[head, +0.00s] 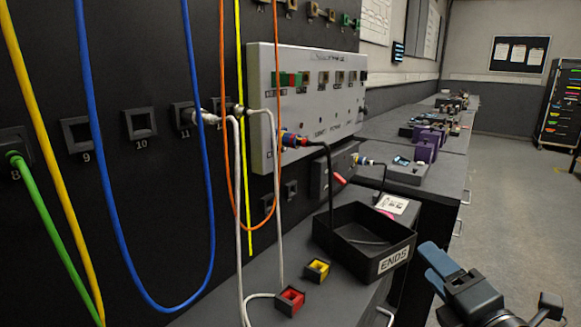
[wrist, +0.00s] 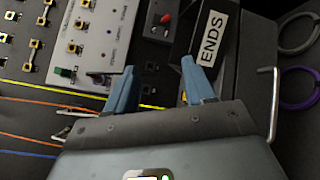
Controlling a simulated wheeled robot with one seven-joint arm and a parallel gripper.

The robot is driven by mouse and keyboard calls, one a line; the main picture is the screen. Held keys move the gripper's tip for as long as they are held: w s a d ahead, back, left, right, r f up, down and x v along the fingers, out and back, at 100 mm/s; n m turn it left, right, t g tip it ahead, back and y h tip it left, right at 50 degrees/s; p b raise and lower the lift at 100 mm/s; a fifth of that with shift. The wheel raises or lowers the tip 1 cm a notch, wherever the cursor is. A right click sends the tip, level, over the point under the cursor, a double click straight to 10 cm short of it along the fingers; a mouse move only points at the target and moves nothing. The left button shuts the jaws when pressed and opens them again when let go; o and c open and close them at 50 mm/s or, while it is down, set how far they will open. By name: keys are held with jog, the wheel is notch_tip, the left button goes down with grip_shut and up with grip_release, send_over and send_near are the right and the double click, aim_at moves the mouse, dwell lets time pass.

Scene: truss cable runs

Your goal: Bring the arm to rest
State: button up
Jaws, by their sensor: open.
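My gripper (head: 440,268) shows at the lower right of the head view, over the front side of the bench and right of the black ENDS tray. Its blue fingers also show in the wrist view (wrist: 155,85), spread apart with nothing between them. The ENDS tray (head: 350,258) stands on the bench ledge, and its white label (wrist: 212,38) shows just beyond the fingers in the wrist view. The gripper looks apart from the tray. Most of my arm is outside the head view.
Blue (head: 110,215), orange, yellow, green and white cables hang from the black panel (head: 120,60) at left. A grey box (head: 310,95) is mounted on it. Red (head: 290,300) and yellow (head: 317,269) blocks sit on the ledge. Open floor (head: 515,220) lies to the right.

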jog(key=s+f+m+g+h+p, duration=0.1)
jog(key=s+f+m, duration=0.25)
jog(key=s, duration=0.35)
jog(key=s+a+f+m+h+p, duration=0.1)
jog(key=s+f+m, duration=0.2)
jog(key=s+m, duration=0.3)
jog(key=s+f+m+g+h+p, duration=0.1)
jog(key=s+f+m, duration=0.25)
jog(key=s, duration=0.35)
jog(key=s+r+m+p, duration=0.1)
jog(key=s+r+m, duration=0.2)
jog(key=s, duration=0.8)
jog(key=s+r+m+g+p, duration=0.1)
jog(key=s+r+m, duration=0.2)
jog(key=s+m, duration=0.5)
jog(key=s, duration=0.2)
jog(key=shift+s+a+m+p, duration=0.15)
jog(key=shift+s+m+p, duration=0.15)
jog(key=shift+s+p, duration=0.1)
